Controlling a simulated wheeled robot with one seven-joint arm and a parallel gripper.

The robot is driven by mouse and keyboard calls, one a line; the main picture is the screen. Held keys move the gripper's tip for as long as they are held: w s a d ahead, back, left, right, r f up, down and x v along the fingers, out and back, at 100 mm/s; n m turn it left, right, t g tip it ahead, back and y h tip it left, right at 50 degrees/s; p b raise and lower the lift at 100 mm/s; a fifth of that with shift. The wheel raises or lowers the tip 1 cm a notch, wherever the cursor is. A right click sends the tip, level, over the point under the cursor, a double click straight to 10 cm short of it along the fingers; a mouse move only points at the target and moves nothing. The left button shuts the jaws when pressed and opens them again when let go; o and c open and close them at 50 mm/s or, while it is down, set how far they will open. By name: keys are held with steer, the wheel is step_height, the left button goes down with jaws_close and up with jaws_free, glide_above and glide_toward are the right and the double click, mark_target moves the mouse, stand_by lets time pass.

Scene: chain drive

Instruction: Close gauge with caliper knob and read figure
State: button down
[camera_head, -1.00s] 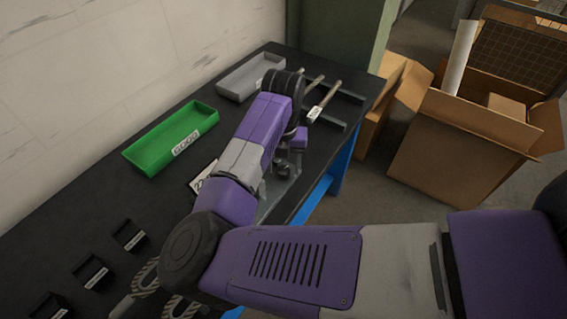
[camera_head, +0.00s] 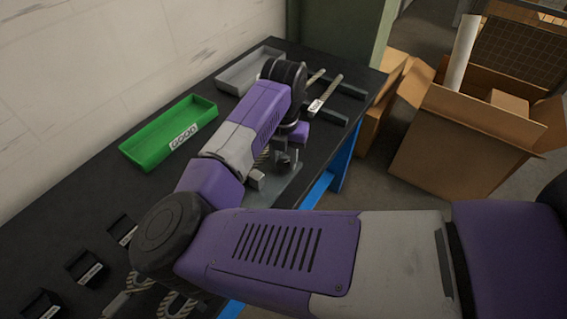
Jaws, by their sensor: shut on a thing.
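My gripper (camera_head: 285,160) points down at the end of my purple and grey arm, over a grey metal gauge fixture (camera_head: 283,183) near the front edge of the bench. It is shut on a small dark part, which appears to be the caliper knob; the fingertips are mostly hidden by my wrist. A short piece of chain (camera_head: 262,157) shows beside the gripper, partly covered by my arm. The figure on the gauge cannot be read from this view.
A green tray (camera_head: 150,154) labelled GOOD and a grey tray (camera_head: 228,88) stand along the wall. Rods with a label (camera_head: 316,106) lie at the far end. Small black bins (camera_head: 84,268) and chain loops (camera_head: 180,306) are at lower left. Cardboard boxes (camera_head: 450,150) stand beyond the bench.

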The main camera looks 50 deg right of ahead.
mark_target(284, 162)
steer(key=shift+m+b, duration=0.3)
steer(key=shift+m, duration=0.2)
steer(key=c, duration=0.9)
jaws_free()
steer(key=shift+c, duration=0.2)
step_height(284, 162, up, 8)
steer(key=shift+f+b, duration=0.1)
steer(key=shift+b, duration=0.55)
